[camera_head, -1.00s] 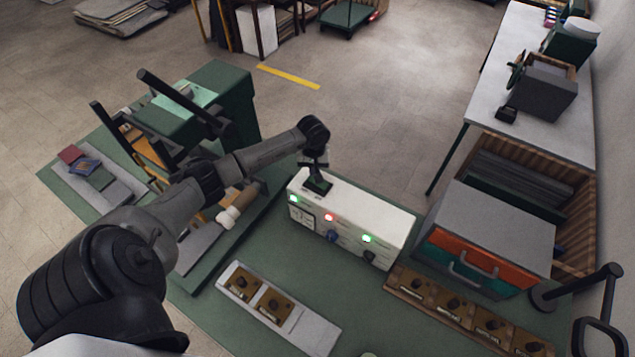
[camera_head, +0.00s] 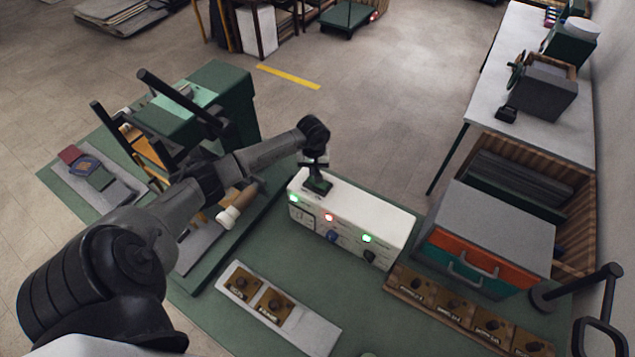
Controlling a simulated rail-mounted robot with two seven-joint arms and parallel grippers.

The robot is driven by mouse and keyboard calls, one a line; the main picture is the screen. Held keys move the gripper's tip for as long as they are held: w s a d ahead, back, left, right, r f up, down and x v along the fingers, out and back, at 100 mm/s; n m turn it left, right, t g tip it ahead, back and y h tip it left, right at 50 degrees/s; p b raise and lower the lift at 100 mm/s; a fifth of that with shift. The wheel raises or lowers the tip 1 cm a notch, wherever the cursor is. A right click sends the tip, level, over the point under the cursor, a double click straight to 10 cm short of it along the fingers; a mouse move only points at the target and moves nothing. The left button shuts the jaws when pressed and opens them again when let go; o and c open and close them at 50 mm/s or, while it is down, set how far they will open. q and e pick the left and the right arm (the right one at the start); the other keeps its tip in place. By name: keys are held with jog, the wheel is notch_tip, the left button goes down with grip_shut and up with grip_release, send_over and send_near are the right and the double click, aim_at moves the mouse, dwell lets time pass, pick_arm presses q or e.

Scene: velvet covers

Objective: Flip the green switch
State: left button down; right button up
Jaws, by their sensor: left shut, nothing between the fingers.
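A white control box (camera_head: 372,210) stands on the green work surface in the middle of the view. Its front carries a green light (camera_head: 294,198) at the left, a red light (camera_head: 328,217) in the middle and another green light (camera_head: 367,238) at the right. A blue knob (camera_head: 332,236) and a dark knob (camera_head: 369,256) sit below. A rectangular switch plate (camera_head: 302,217) is under the left green light. My left gripper (camera_head: 318,187) is shut and empty, pointing down at the left part of the box's top. Whether it touches is unclear. My right gripper is out of view.
A grey cabinet with orange and green drawers (camera_head: 495,235) stands right of the box. A white tray with brown blocks (camera_head: 305,328) lies in front, and a brown block row (camera_head: 430,300) front right. A green press-like machine (camera_head: 225,100) stands at the left.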

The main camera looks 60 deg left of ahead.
pick_arm(q)
jog(key=shift+f+b, duration=0.35)
dwell(0.6)
jog(key=shift+f+b, duration=0.75)
dwell(0.3)
jog(key=shift+f+b, duration=0.35)
jog(key=shift+b, duration=0.05)
jog(key=shift+f+b, duration=0.35)
dwell(0.3)
jog(key=shift+r, duration=0.1)
jog(key=shift+r+p, duration=0.7)
jog(key=shift+r, duration=0.55)
jog(key=shift+r+p, duration=0.9)
jog(key=shift+r, duration=1.3)
